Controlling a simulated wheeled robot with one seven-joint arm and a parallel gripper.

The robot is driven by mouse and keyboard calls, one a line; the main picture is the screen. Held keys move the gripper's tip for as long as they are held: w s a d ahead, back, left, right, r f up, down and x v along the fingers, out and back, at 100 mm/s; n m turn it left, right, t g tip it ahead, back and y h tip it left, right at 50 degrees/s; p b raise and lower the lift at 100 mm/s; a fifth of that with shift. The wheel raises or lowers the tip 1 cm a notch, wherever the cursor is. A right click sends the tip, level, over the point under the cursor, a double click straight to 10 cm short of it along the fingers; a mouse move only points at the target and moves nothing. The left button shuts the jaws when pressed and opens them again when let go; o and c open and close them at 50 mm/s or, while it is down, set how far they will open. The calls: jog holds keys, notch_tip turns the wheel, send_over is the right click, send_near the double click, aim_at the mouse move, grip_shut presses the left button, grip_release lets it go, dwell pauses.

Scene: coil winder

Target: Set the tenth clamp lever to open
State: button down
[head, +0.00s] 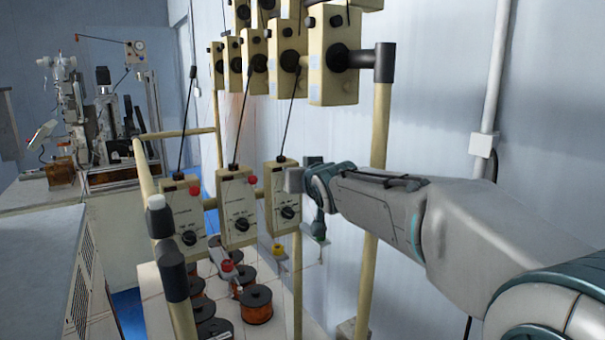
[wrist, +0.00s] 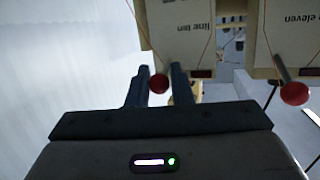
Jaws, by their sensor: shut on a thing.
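In the wrist view the box marked "line ten" (wrist: 190,32) is at the top, partly cut off by the frame. A red ball knob (wrist: 159,84) of a clamp lever is below its left part, between the two fingertips of my gripper (wrist: 160,74). The fingers are shut on this knob. The lever's shaft behind the knob is hardly visible, so its angle is unclear. In the head view my arm reaches in from the right to the row of cream boxes; its wrist (head: 318,185) is beside the rightmost lower box (head: 282,198). The fingers cannot be made out there.
The "line eleven" box (wrist: 290,28) is close on the right in the wrist view, with its own red-knobbed lever (wrist: 293,92). In the head view, copper spools (head: 256,304) stand below, and a cream post (head: 375,200) rises near my forearm. Thin wires run among the boxes.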

jog(key=shift+w+a+r+g+h+p, duration=0.15)
jog(key=shift+r+g+h+p, duration=0.35)
jog(key=shift+g, duration=0.8)
jog(key=shift+r, duration=0.1)
jog(key=c, duration=1.3)
grip_release()
jog(key=shift+s+d+r+b, duration=0.25)
jog(key=shift+s+r+b, duration=0.1)
jog(key=shift+s, duration=0.2)
jog(key=b+v, duration=0.4)
jog(key=v, duration=0.8)
jog(key=shift+s+b, duration=0.2)
jog(key=shift+b, duration=0.1)
jog(key=shift+a+r, duration=0.1)
jog(key=shift+a, duration=0.05)
